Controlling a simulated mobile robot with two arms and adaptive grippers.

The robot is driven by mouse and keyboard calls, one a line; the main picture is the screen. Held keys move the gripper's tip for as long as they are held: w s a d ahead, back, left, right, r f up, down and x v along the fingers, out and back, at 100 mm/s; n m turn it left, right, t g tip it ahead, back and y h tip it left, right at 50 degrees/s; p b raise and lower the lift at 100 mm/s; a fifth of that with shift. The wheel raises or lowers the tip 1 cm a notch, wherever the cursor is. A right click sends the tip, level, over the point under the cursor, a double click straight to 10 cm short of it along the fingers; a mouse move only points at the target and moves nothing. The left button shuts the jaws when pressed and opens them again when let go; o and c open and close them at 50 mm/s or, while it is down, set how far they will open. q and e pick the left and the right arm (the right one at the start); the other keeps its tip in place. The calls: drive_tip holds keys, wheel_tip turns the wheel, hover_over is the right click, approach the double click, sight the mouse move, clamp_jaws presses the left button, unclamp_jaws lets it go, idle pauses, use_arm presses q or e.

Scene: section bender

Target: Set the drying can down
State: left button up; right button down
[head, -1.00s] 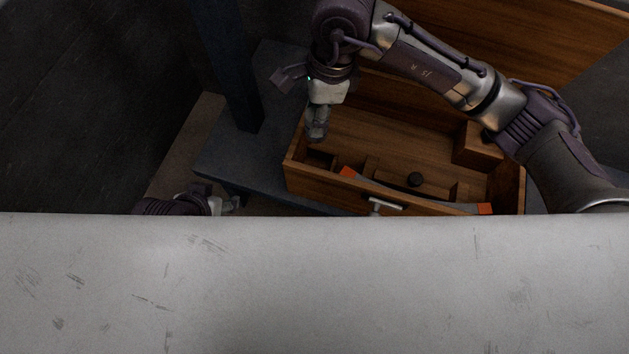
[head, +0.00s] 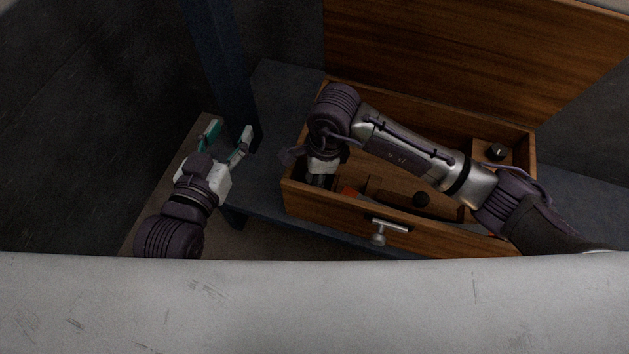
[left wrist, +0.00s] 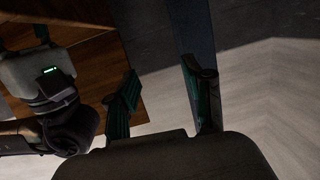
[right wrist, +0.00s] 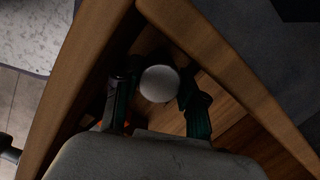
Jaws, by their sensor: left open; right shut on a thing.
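The drying can shows in the right wrist view as a pale round top (right wrist: 159,84) between the fingers of my right gripper (right wrist: 157,90). The gripper is shut on it inside a corner of the wooden box (right wrist: 235,75). In the head view my right gripper (head: 320,180) is at the left end of the open box (head: 340,208), below its rim; the can is too dark to make out there. I cannot tell whether the can touches the box floor. My left gripper (head: 227,138) is open and empty, left of the box; its fingers also show in the left wrist view (left wrist: 160,95).
The box's raised lid (head: 450,50) stands behind it. A metal latch (head: 380,230) is on its front. A black knob (head: 420,199) and an orange part (head: 350,191) are inside. A dark post (head: 220,75) rises left of the box. A pale grey surface (head: 300,310) fills the foreground.

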wheel_tip(320, 180, down, 2)
drive_tip(key=shift+f, duration=0.2)
use_arm(q)
drive_tip(key=r, duration=0.1)
drive_tip(key=r+t, duration=0.2)
drive_tip(key=shift+w+d, duration=0.25)
drive_tip(key=shift+d, duration=0.05)
use_arm(e)
drive_tip(key=shift+f, duration=0.15)
drive_tip(key=shift+b, duration=0.3)
drive_tip(key=c, duration=0.9)
unclamp_jaws()
use_arm(q)
drive_tip(key=shift+d+r+h, duration=0.1)
drive_tip(key=shift+r+h, duration=0.25)
drive_tip(key=shift+h, duration=0.05)
